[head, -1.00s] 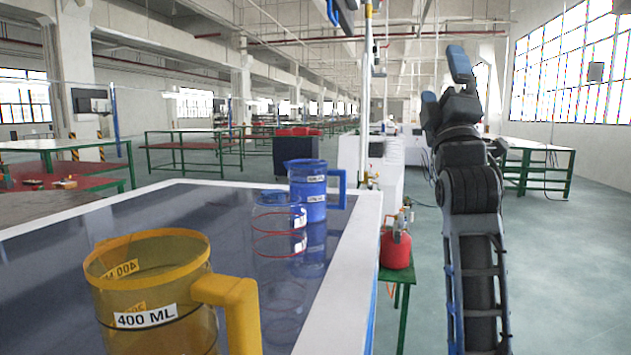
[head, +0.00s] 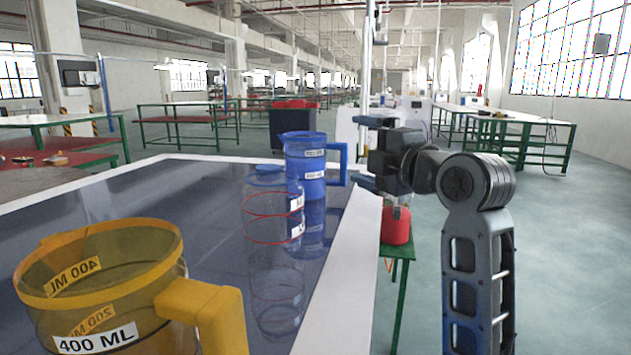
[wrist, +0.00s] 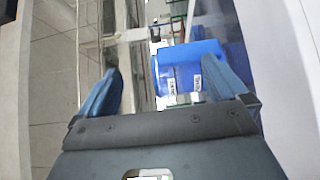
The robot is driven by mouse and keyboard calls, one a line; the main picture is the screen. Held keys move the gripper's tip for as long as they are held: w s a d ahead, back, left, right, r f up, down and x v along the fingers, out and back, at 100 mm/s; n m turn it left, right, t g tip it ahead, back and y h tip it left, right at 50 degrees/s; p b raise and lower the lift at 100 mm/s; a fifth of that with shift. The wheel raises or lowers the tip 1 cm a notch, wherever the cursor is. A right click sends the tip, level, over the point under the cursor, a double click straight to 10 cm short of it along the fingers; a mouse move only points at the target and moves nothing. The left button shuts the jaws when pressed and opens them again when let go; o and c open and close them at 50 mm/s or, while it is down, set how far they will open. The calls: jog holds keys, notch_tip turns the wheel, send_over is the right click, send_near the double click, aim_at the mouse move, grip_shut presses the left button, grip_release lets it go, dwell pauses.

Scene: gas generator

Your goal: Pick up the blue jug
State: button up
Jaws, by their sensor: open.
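The blue jug (head: 305,165) stands upright on the dark glossy tabletop near its right edge in the head view, with its handle pointing right. My gripper (head: 360,152) is just right of the handle at about jug height, pointing left, with its two fingers spread apart. In the wrist view the blue jug (wrist: 186,66) lies ahead, toward the right finger, with white labels on it. My gripper (wrist: 163,85) is open and empty there. I cannot tell how far the fingers are from the handle.
A clear container with red rings (head: 272,215) stands just in front of the jug. A yellow 400 ML jug (head: 100,275) is at the near left. The white table edge (head: 345,255) runs below my gripper. A red canister (head: 396,228) on a green stand is right of the table.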

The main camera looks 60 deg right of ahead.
aim_at(341, 157)
notch_tip(341, 157, down, 4)
jog(key=shift+r, duration=0.25)
jog(key=shift+w+f, duration=0.15)
jog(key=shift+f, duration=0.05)
jog(key=shift+p+x, duration=0.85)
jog(key=shift+x, duration=2.75)
jog(key=c, duration=1.2)
jog(key=shift+r, duration=0.1)
jog(key=shift+r, duration=0.5)
jog(key=s+d+r, duration=0.2)
jog(key=s+r, duration=0.1)
jog(key=s+d+r+b, duration=0.1)
jog(key=s+r, duration=0.2)
jog(key=s, duration=0.1)
jog(key=s+d+r, duration=0.2)
jog(key=s+r, duration=0.1)
jog(key=r, duration=0.1)
jog(key=shift+s+d+b, duration=0.15)
jog(key=shift+d+b, duration=0.2)
jog(key=shift+b, duration=0.05)
